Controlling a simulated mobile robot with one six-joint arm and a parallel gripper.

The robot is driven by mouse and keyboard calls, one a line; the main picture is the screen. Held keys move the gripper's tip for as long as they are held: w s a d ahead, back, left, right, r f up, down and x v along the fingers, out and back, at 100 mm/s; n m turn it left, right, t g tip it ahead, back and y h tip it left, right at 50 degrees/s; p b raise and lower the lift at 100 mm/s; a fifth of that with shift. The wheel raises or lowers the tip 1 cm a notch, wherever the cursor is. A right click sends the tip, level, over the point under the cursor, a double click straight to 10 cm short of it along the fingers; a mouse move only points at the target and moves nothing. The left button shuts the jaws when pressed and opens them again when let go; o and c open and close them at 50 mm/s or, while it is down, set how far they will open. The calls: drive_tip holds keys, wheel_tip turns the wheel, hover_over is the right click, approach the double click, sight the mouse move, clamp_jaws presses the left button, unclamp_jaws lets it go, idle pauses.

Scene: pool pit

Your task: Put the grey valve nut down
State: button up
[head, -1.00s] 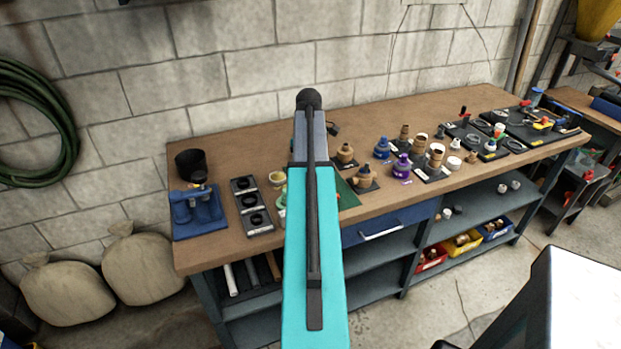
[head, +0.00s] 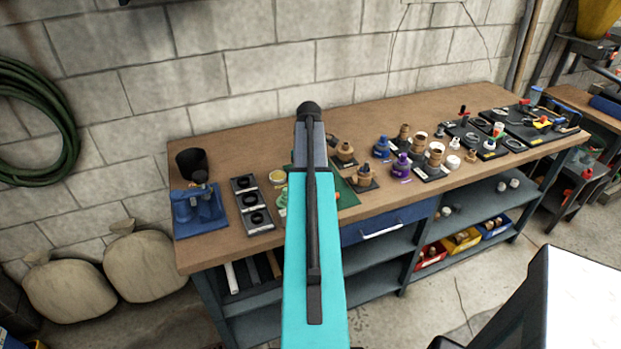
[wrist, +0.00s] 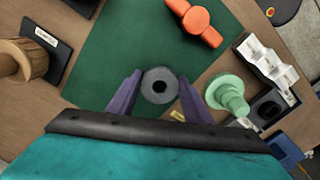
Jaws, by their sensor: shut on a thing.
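The grey valve nut (wrist: 160,86) is round with a dark centre hole. In the wrist view it sits between the two purple-grey fingers of my gripper (wrist: 158,92), which is shut on it. The nut is over the green mat (wrist: 110,55); I cannot tell whether it touches the mat. In the head view my arm hides the nut and the fingers, and only part of the green mat (head: 346,193) shows to the right of my arm.
An orange valve part (wrist: 196,22) lies at the mat's far edge. A light green fitting (wrist: 229,96) stands right of my gripper, beside a tray with black rings (wrist: 266,70). A tan fitting (wrist: 22,62) stands at the left. The mat's left part is clear.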

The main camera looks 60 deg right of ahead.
drive_tip(key=shift+f, duration=0.35)
drive_tip(key=o, duration=1.2)
drive_tip(key=shift+s, duration=0.1)
drive_tip(key=shift+o, duration=0.2)
drive_tip(key=shift+a+f, duration=0.1)
drive_tip(key=shift+a, duration=0.05)
drive_tip(key=shift+f, duration=0.1)
drive_tip(key=shift+a, duration=0.1)
drive_tip(key=shift+d+r, duration=0.2)
drive_tip(key=shift+r, duration=1.05)
wheel_tip(320, 180, up, 11)
drive_tip(key=b, duration=0.2)
drive_tip(key=shift+w, duration=0.2)
